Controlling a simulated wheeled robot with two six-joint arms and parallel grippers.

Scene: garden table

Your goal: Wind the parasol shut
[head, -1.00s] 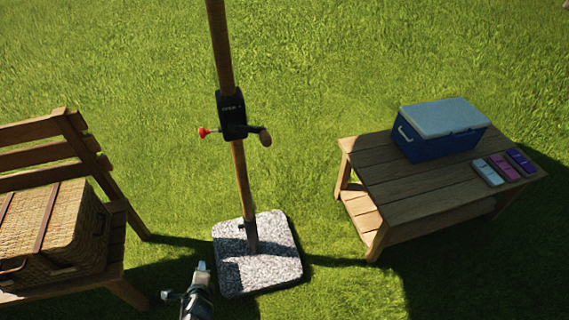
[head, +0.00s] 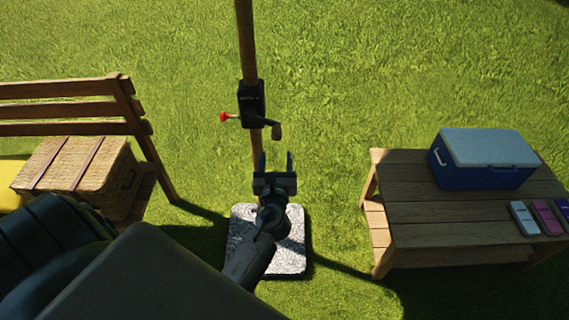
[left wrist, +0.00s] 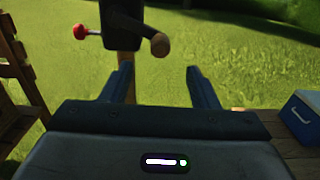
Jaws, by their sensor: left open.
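The parasol's wooden pole (head: 247,45) stands upright in a speckled stone base (head: 290,258). A black crank housing (head: 251,103) is fixed on the pole, with a red knob (head: 225,117) on its left. The crank handle (head: 276,131) sticks out to the right and its grip hangs down; in the left wrist view the grip (left wrist: 159,45) shows ahead, between the fingers. My left gripper (head: 275,163) is open and empty, just below and short of the crank handle, not touching it. The parasol's canopy is out of view. My right gripper is not in view.
A wooden bench (head: 75,88) with a wicker basket (head: 75,170) stands at the left. A wooden side table (head: 430,210) at the right holds a blue cooler (head: 484,165) and several small coloured items. Grass between them is clear.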

